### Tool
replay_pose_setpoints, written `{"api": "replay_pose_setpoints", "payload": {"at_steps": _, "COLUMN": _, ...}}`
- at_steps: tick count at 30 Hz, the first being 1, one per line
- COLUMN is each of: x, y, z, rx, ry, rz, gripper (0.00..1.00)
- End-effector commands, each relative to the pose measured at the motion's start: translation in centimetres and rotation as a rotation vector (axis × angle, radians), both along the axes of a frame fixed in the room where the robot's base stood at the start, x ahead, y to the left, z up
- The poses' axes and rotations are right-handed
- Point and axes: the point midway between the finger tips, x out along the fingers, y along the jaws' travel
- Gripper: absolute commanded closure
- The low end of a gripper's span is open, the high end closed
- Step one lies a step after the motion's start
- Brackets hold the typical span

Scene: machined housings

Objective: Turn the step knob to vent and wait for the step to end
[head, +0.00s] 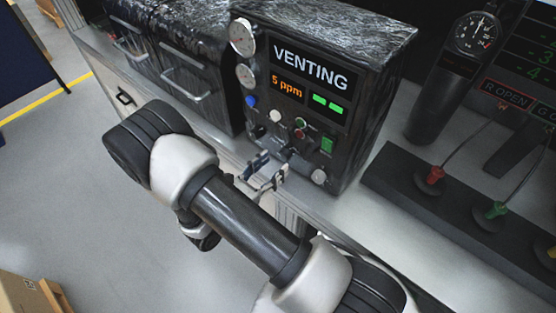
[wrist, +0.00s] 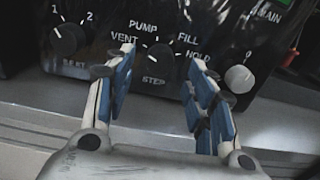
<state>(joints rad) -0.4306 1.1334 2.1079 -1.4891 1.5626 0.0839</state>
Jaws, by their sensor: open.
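The dark control box (head: 370,85) has a screen (head: 309,80) reading "VENTING" and "5 ppm", with two green bars lit. The round black step knob (wrist: 161,61) sits low on its front, with VENT, PUMP, FILL and HOLD marked around it. In the head view my gripper (head: 264,176) is just in front of the box's lower front.
A second knob marked 1 and 2 (wrist: 68,40) is left of the step knob, and a pale knob (wrist: 239,79) is right. A green switch (head: 327,145) and two gauges (head: 243,37) are on the box.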

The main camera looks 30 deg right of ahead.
Motion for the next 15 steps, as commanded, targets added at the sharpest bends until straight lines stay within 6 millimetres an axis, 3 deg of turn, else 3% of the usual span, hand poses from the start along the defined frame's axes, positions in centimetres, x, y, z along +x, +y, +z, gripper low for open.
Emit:
{"api": "replay_pose_setpoints", "payload": {"at_steps": 7, "x": -1.7, "y": 5.2, "z": 0.0, "rx": 0.0, "ry": -0.001, "rz": 0.007, "gripper": 0.5}}
{"api": "replay_pose_setpoints", "payload": {"at_steps": 15, "x": -2.8, "y": 7.9, "z": 0.0, "rx": 0.0, "ry": 0.0, "rz": 0.001, "gripper": 0.5}}
